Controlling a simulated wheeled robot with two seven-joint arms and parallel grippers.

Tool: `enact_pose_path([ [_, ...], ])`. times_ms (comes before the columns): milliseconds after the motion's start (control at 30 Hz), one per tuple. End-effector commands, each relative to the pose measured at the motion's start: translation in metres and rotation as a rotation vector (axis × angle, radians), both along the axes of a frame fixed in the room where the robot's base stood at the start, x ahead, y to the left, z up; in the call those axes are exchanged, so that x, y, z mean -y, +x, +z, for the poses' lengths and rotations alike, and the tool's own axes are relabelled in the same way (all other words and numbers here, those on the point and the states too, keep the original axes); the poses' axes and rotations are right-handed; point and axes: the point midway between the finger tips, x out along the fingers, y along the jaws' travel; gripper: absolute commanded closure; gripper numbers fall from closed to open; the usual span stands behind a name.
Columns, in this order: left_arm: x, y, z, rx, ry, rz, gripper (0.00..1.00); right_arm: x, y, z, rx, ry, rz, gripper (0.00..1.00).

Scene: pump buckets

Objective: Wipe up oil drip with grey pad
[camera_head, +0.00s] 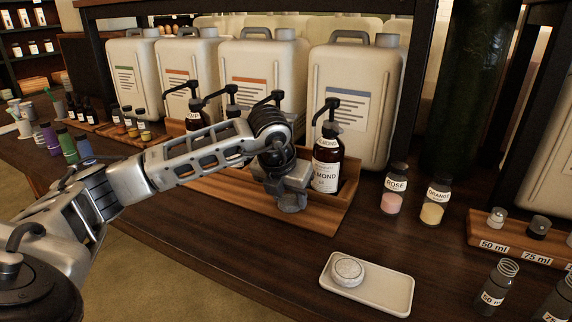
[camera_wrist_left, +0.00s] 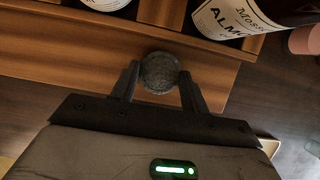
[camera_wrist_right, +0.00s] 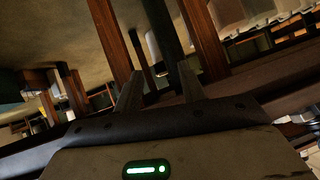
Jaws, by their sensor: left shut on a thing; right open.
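My left gripper (camera_head: 291,202) is low over the front of the wooden tray (camera_head: 325,218) that holds the pump bottles. In the left wrist view it is shut on a round dark grey pad (camera_wrist_left: 159,72), held between the fingertips against the tray's wood. I cannot tell whether the pad touches the wood. An amber almond pump bottle (camera_head: 326,172) stands upright in the tray just right of the gripper. I cannot make out an oil drip; the arm and pad may hide it. My right gripper (camera_wrist_right: 160,84) is open and empty, away from the bottles.
A white dish (camera_head: 387,293) with a round whitish pad (camera_head: 348,271) lies at the front. Rose (camera_head: 393,200) and orange (camera_head: 433,212) jars stand right of the tray. Large white canisters (camera_head: 352,110) line the back. Small bottles stand at front right.

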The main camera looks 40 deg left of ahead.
Motion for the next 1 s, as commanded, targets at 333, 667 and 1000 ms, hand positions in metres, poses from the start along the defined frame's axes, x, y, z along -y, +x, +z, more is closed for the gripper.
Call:
enact_pose_path([
  [333, 0.0, -0.001, 0.036, 0.003, -0.002, 0.001, 0.73, 0.006, -0.001, 0.041, 0.071, -0.001, -0.022, 0.59],
  [667, -0.002, -0.002, 0.06, 0.005, -0.002, 0.004, 0.73, 0.016, -0.005, 0.069, 0.117, -0.013, -0.047, 0.59],
  [1000, -0.003, -0.004, 0.079, 0.003, -0.001, 0.008, 0.73, 0.017, -0.005, 0.081, 0.121, -0.006, -0.062, 0.59],
])
